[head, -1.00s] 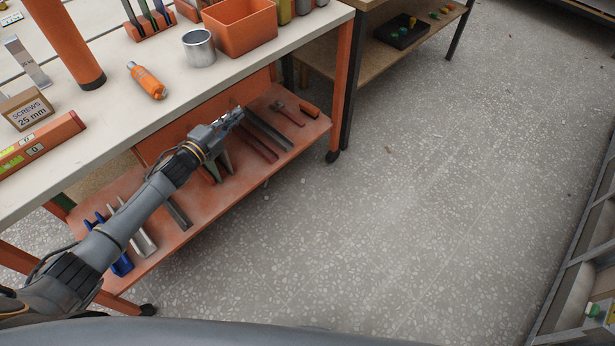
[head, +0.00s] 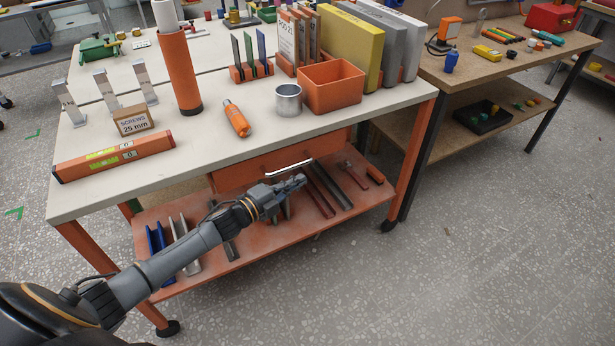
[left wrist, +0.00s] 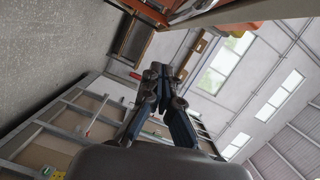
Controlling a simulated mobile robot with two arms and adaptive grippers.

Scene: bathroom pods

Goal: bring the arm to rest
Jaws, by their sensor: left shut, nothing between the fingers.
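My left arm (head: 170,255) reaches in from the lower left in the head view. Its gripper (head: 300,181) is shut and empty. It is in front of the orange workbench, below the level of the white top (head: 200,140), and in the picture it overlaps the lower shelf and drawer front. In the left wrist view the gripper (left wrist: 158,72) shows with its fingers together and nothing held. My right gripper is in neither view.
Tools lie on the lower shelf (head: 215,255). A wooden table (head: 480,75) stands right. The floor (head: 450,260) at lower right is clear.

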